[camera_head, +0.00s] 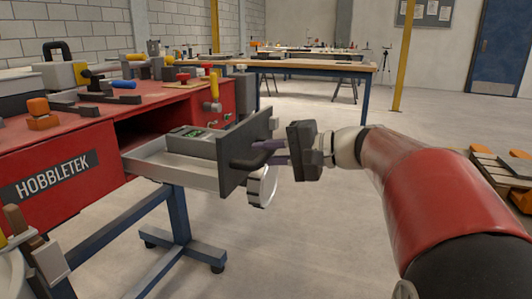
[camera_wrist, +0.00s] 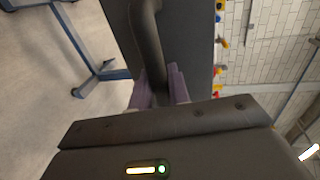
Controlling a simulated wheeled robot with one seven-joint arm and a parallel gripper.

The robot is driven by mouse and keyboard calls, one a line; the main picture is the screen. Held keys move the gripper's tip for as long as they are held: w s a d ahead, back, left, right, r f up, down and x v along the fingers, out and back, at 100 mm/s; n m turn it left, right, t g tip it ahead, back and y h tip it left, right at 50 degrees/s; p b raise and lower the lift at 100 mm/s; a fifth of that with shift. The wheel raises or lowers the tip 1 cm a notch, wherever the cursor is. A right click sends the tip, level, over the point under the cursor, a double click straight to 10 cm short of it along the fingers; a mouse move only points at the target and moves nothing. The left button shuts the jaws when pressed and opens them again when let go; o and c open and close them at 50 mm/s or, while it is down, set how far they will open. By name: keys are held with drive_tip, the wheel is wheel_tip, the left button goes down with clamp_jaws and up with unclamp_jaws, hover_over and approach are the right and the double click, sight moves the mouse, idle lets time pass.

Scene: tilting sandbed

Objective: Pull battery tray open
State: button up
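The battery tray (camera_head: 165,162) is a pale, shallow drawer that stands well out of the red HOBBLETEK bench. Its dark front panel (camera_head: 231,170) also fills the upper middle of the wrist view (camera_wrist: 190,40). A dark curved handle (camera_wrist: 147,35) stands out from the panel. My gripper (camera_head: 266,151) reaches it from the right, with its purple fingers on either side of the handle, close against it; they look shut on it. The finger pads' exact contact is partly hidden. A grey box with a green part (camera_head: 192,133) lies in the tray.
The red bench (camera_head: 60,165) has tools and blocks on top and a dark opening behind the tray. A white round gauge-like thing (camera_head: 262,187) hangs below the panel. The bench's blue leg (camera_head: 178,215) stands underneath. Open floor (camera_head: 300,240) lies to the right.

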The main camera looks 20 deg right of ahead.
drive_tip(key=o, duration=0.4)
drive_tip(key=v, duration=0.7)
drive_tip(key=shift+s+d+p, duration=0.25)
drive_tip(key=shift+d+p, duration=0.05)
drive_tip(key=s+a+f+n+g+h, duration=0.3)
drive_tip(key=s+a+f+g+h, duration=0.2)
drive_tip(key=s+a+f, duration=0.55)
drive_tip(key=s+d+f+n+t+h, duration=0.1)
drive_tip(key=s+d+f+n+h, duration=0.15)
drive_tip(key=f+h, duration=0.2)
drive_tip(key=s+d+f+n+h, duration=0.1)
drive_tip(key=s+f+n+h, duration=0.1)
drive_tip(key=s+f+h, duration=0.3)
drive_tip(key=r+p, duration=0.2)
drive_tip(key=p, duration=0.1)
drive_tip(key=r+y+p, duration=0.1)
drive_tip(key=r+p, duration=0.2)
drive_tip(key=w+r+y+p, duration=0.1)
drive_tip(key=r+p, duration=0.2)
drive_tip(key=shift+a, duration=0.15)
